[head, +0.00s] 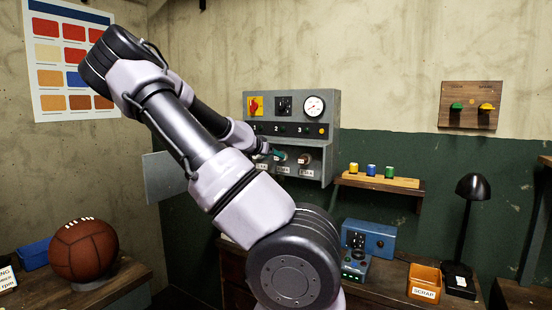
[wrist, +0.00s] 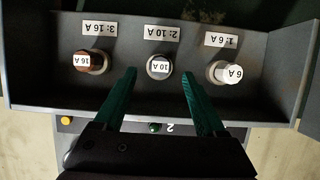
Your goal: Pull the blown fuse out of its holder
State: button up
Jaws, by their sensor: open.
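Three fuses sit in holders in the grey panel (head: 333,110); the wrist view shows them upside down. The middle fuse (wrist: 159,67), labelled 2: 10 A, lies between the tips of my gripper (wrist: 159,73), with a gap on each side. My gripper's green fingers are open and empty. The 16 A fuse (wrist: 88,62), with a brown body, is left in the wrist view, and the white 6 A fuse (wrist: 228,73) is right. A lamp by number 2 (wrist: 155,127) looks green; another lamp (wrist: 66,120) is amber. No fuse visibly shows damage.
A wooden shelf (head: 412,188) right of the panel holds a yellow, a blue and a green piece (head: 389,172). Below are a blue device (head: 378,238), an orange SCRAP bin (head: 424,280) and a black lamp (head: 473,187). The panel's side walls flank the fuse row.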

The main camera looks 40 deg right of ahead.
jog(key=shift+x, duration=1.7)
jog(key=shift+c, duration=0.3)
grip_shut()
jog(key=shift+a, duration=0.1)
jog(key=shift+s+a, duration=0.3)
jog(key=shift+a, duration=0.4)
jog(key=shift+s+a, duration=0.3)
jog(key=shift+a, duration=0.4)
jog(key=shift+s+a, duration=0.3)
jog(key=shift+a, duration=0.4)
